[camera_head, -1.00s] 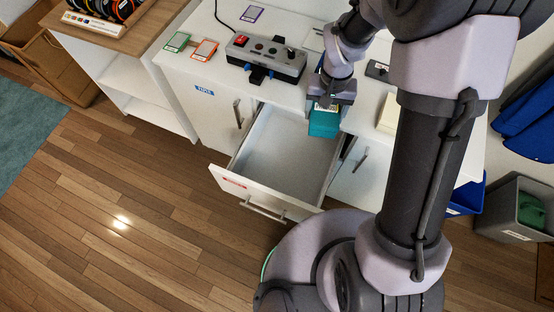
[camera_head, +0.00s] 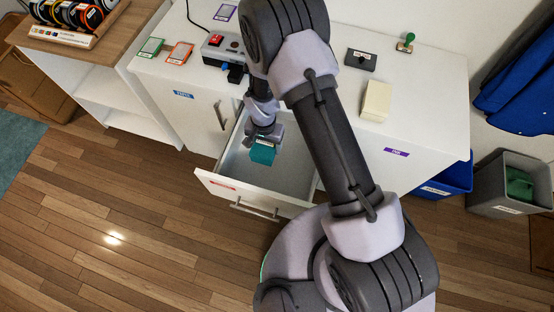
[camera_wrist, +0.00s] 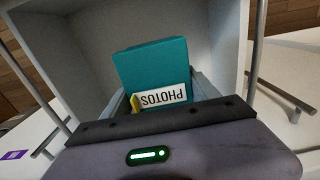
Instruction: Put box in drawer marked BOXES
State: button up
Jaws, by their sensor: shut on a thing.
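A teal box (camera_head: 262,153) with a white label reading PHOTOS is held by my gripper (camera_head: 265,138). The box also shows in the wrist view (camera_wrist: 155,70), between my gripper's fingers (camera_wrist: 165,98). My gripper is shut on it. In the head view, the box hangs over the opening of the pulled-out white drawer (camera_head: 290,181). The drawer has a red label (camera_head: 222,185) on its front, too small to read. The drawer interior around the box looks empty. I cannot tell whether the box touches the drawer floor.
The white counter (camera_head: 425,105) above carries a control box (camera_head: 222,50), a cream block (camera_head: 376,101), a dark stamp pad (camera_head: 360,59) and a green-handled stamp (camera_head: 405,42). Blue and grey bins (camera_head: 507,183) stand at the right. The wooden floor in front is open.

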notch_tip(320, 180, down, 11)
jog(key=b, duration=0.4)
jog(key=shift+r, duration=0.2)
jog(key=shift+f, duration=0.1)
jog(key=o, duration=1)
jog(key=shift+f, duration=0.1)
jog(key=shift+c, duration=0.2)
jog(key=o, duration=0.4)
